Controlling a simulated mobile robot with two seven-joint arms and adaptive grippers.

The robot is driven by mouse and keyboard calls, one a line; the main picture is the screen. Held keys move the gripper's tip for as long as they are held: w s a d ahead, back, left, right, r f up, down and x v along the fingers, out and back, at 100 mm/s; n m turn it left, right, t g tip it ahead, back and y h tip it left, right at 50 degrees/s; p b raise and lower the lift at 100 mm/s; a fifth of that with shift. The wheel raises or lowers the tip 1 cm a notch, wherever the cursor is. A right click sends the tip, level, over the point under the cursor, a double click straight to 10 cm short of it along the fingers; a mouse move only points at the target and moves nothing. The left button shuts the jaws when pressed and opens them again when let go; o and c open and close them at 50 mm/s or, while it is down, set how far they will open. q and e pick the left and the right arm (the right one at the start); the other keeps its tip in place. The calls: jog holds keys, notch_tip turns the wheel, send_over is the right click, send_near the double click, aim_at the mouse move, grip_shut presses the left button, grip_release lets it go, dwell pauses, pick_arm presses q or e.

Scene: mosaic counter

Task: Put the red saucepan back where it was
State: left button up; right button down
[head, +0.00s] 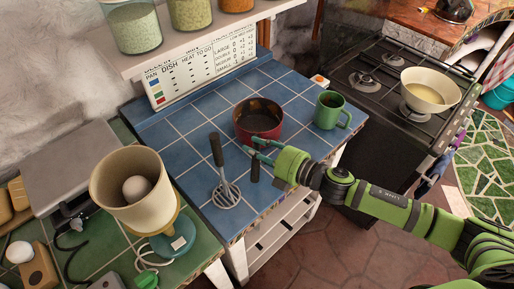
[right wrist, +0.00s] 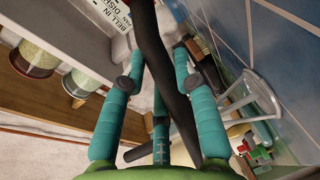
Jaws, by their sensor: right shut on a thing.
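The red saucepan (head: 258,121), dark inside, is upright at the blue tiled counter (head: 190,132); I cannot tell whether its base touches the tiles. Its dark handle (head: 255,172) points toward the front edge. My right gripper (head: 262,150), with teal fingers, reaches in from the right and is shut on this handle just in front of the pan. In the right wrist view the handle (right wrist: 180,105) runs between the fingers (right wrist: 150,80). My left gripper is not in view.
A masher-like utensil (head: 225,192) lies left of the handle. A green mug (head: 329,112) stands right of the saucepan. A menu board (head: 200,68) leans at the back under a jar shelf (head: 190,45). A stove (head: 365,85) with a cream bowl (head: 428,92) stands right. Left-back tiles are clear.

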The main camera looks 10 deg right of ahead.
jog(key=shift+r, duration=0.2)
jog(key=shift+f, duration=0.15)
jog(key=c, duration=0.9)
grip_release()
jog(key=shift+f, duration=0.1)
jog(key=shift+c, duration=0.2)
jog(key=b+v, duration=0.4)
jog(key=v, duration=0.8)
jog(key=shift+b, duration=0.35)
